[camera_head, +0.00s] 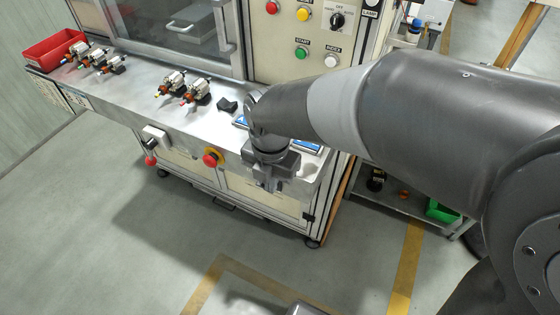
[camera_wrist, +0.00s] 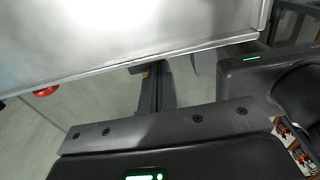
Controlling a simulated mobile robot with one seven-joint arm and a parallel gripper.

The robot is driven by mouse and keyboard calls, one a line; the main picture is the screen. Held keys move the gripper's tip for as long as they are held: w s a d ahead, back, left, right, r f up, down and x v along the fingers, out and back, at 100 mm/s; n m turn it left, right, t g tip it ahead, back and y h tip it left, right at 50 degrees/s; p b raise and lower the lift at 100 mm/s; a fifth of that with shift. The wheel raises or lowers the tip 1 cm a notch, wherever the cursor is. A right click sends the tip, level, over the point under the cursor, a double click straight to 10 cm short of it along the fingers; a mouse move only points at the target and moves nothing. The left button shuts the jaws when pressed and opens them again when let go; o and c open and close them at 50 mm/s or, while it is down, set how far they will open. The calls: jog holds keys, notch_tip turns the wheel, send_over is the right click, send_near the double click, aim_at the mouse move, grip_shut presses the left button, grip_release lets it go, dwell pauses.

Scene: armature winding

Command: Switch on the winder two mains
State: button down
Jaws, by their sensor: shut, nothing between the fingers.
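The winder machine (camera_head: 275,50) stands behind a steel bench. On its panel is a black rotary selector (camera_head: 337,19) with OFF at the top of its label; the other words are too small to read surely. I cannot tell which control is the winder two mains. A red mushroom button on a yellow base (camera_head: 212,158) and a white box (camera_head: 156,137) with a red knob (camera_head: 150,160) below it are on the bench front. My gripper (camera_head: 270,184) is shut and empty, at the bench's front edge, right of the red button. It also shows in the wrist view (camera_wrist: 157,88).
The bench top (camera_head: 135,75) carries a red bin (camera_head: 52,50), several armature parts (camera_head: 170,83) and a small black object (camera_head: 227,105). My arm hides part of the right bench end. A shelf with a green bin (camera_head: 440,211) stands right. The floor in front is clear.

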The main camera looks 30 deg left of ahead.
jog(key=shift+d+f+y, duration=0.1)
jog(key=shift+d+y, duration=0.1)
jog(key=shift+y, duration=0.4)
jog(key=y, duration=0.2)
jog(key=shift+d+f+y, duration=0.3)
jog(key=shift+d+y, duration=0.1)
jog(key=shift+s+d+f+y, duration=0.15)
jog(key=shift+f+y, duration=0.1)
jog(key=shift+y, duration=0.65)
jog(key=shift+d+f, duration=0.25)
jog(key=shift+f, duration=0.1)
jog(key=shift+w+d+r+y, duration=0.2)
jog(key=shift+y, duration=0.4)
jog(key=shift+f+y, duration=0.3)
jog(key=shift+f, duration=0.45)
jog(key=shift+a, duration=0.2)
